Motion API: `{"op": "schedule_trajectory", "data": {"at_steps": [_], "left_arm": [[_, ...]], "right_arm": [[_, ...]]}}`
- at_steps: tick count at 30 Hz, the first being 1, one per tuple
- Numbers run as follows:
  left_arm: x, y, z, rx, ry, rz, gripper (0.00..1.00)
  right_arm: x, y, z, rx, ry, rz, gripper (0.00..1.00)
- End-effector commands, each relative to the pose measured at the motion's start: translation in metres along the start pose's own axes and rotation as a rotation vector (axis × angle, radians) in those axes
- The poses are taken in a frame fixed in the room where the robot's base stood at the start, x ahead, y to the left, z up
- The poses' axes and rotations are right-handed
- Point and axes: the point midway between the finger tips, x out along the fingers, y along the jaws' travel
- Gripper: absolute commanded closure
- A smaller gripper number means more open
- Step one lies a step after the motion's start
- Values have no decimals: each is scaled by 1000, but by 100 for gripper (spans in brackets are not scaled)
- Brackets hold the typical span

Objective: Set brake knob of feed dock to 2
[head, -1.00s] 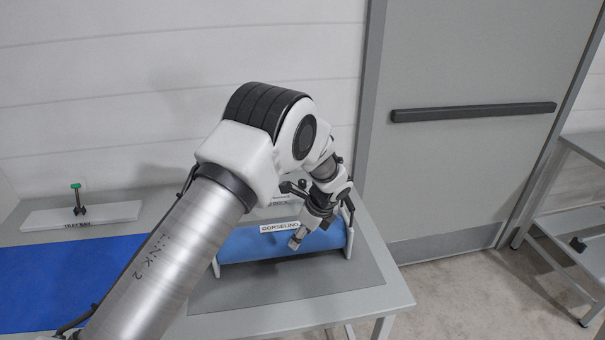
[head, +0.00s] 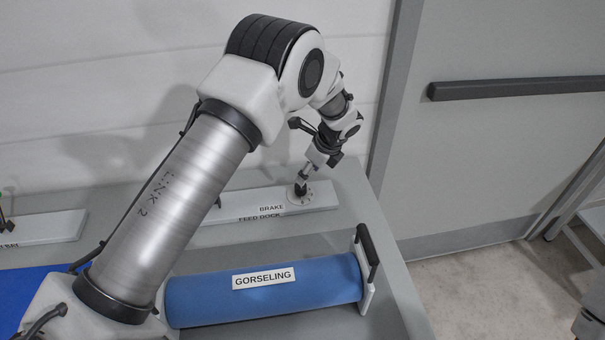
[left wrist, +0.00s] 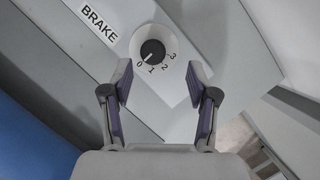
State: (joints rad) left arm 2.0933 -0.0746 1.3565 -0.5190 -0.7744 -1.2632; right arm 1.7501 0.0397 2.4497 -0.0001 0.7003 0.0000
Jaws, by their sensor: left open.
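The feed dock (head: 240,228) is a pale plate at the back of the grey table, lettered "FEED DOCK" and "BRAKE". Its black brake knob (head: 299,194) sits on a round white dial near the right end. In the left wrist view the knob (left wrist: 153,50) shows inside a dial numbered 0 to 3; its pale mark seems to lie toward 0 and 1, but I cannot tell exactly. My left gripper (left wrist: 160,82) is open, with its purple-padded fingers apart and nothing between them. The knob appears just beyond the fingertips. In the head view my left gripper (head: 306,176) is just over the knob.
A blue roll (head: 210,297) labelled "GORSELING" lies in front of the dock, with a black-topped bracket (head: 367,258) at its right end. Another white plate (head: 45,228) stands at the left. A grey door (head: 490,150) with a dark bar is behind on the right.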

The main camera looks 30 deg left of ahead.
Motion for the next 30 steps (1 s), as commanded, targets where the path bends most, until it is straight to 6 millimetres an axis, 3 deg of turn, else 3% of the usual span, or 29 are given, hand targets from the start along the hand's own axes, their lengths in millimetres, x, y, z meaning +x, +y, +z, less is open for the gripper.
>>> {"op": "schedule_trajectory", "data": {"at_steps": [9, 19, 24, 30], "left_arm": [[57, 1, 1, -1, 1, 2, 41], [67, 1, 0, 0, 0, 1, 41], [67, 1, 0, 0, 0, 2, 100], [68, 1, 0, -1, 0, 3, 100]], "right_arm": [[-13, 0, 0, 0, -1, 0, 56], [-13, 0, 0, 0, -1, 0, 56], [-13, 0, 0, 0, -1, 0, 56], [-12, 0, 0, 0, -1, 0, 56]]}}
